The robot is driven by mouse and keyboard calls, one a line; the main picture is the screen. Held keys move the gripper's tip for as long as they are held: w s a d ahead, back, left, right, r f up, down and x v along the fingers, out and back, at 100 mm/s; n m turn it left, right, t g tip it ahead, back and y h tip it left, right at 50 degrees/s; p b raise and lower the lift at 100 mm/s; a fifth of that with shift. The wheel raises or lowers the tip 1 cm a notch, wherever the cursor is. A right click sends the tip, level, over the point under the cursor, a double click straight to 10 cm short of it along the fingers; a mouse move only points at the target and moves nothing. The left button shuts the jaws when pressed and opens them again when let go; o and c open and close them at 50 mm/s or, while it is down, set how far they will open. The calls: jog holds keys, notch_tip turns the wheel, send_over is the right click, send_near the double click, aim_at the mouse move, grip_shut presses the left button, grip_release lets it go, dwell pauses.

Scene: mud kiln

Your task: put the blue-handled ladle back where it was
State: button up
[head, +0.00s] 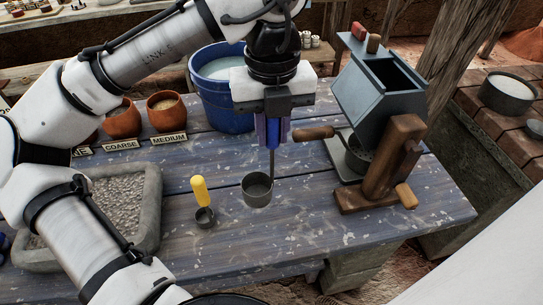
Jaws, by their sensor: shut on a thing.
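My gripper (273,126) points down over the middle of the blue-grey table and is shut on the blue handle of the blue-handled ladle (257,190). The ladle hangs upright, its thin stem running down to a round metal cup. I cannot tell whether the cup touches the table or hangs just above it. A yellow-handled ladle (200,194) stands to the left, with a smaller cup. The top of the blue handle is hidden between the fingers.
A blue bucket (222,110) of pale liquid stands behind my gripper. A stone tray (148,205) of gravel and labelled clay pots (167,110) are at left. The front table is clear.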

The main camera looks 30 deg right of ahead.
send_over(272, 182)
jog(key=shift+w+d+f, duration=0.1)
jog(key=shift+w+f, duration=0.05)
jog(key=shift+f, duration=3.05)
jog(key=shift+f, duration=0.15)
jog(key=o, duration=0.9)
notch_tip(272, 182, up, 12)
jog(key=shift+r, duration=0.2)
